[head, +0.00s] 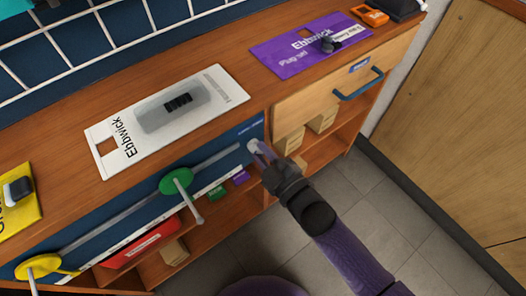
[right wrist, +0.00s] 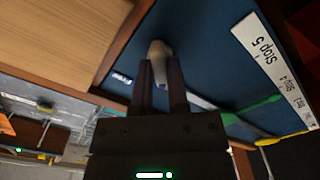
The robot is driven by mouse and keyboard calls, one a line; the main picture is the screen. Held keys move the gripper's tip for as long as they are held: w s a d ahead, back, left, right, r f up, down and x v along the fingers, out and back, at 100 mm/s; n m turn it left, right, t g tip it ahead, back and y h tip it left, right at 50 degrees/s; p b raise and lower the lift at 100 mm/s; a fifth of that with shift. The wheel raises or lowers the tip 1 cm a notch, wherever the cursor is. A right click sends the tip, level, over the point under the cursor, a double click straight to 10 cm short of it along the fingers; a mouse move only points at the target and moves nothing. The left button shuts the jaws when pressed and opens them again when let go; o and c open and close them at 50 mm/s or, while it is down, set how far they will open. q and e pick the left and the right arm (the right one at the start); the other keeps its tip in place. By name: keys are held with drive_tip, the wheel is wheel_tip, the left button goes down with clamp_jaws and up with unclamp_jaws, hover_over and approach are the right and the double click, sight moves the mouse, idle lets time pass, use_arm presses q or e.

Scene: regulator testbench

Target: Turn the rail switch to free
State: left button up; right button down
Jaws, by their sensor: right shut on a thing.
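The rail (head: 110,219) is a grey bar running along the blue front panel below the bench top in the head view. A small pale grey switch (head: 252,146) sits at its right end, partly hidden by my right gripper (head: 264,156). In the right wrist view the switch (right wrist: 160,50) shows as a pale, rounded lever between the two dark fingers (right wrist: 160,82). My right gripper is shut on it. I cannot read a "free" mark by the switch. My left gripper is not in view.
A green slider (head: 175,182) with a projecting handle and a yellow slider (head: 38,266) sit on the rail to the left. A drawer with a blue handle (head: 359,84) is to the right. White (head: 215,85) and purple (head: 290,55) cards lie on the bench top.

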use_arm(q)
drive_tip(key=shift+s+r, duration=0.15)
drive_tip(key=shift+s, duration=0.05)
use_arm(e)
drive_tip(key=m+p, duration=0.2)
drive_tip(key=m, duration=0.6)
drive_tip(key=shift+m, duration=0.3)
drive_tip(key=m, duration=0.2)
drive_tip(key=shift+m+p, duration=0.3)
drive_tip(key=m, duration=0.4)
drive_tip(key=shift+s, duration=0.1)
drive_tip(key=shift+m, duration=0.9)
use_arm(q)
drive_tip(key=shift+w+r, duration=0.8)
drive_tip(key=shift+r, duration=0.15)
use_arm(e)
drive_tip(key=shift+a+m, duration=0.1)
drive_tip(key=shift+m, duration=0.5)
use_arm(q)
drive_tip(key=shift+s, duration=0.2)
use_arm(e)
drive_tip(key=shift+f, duration=0.1)
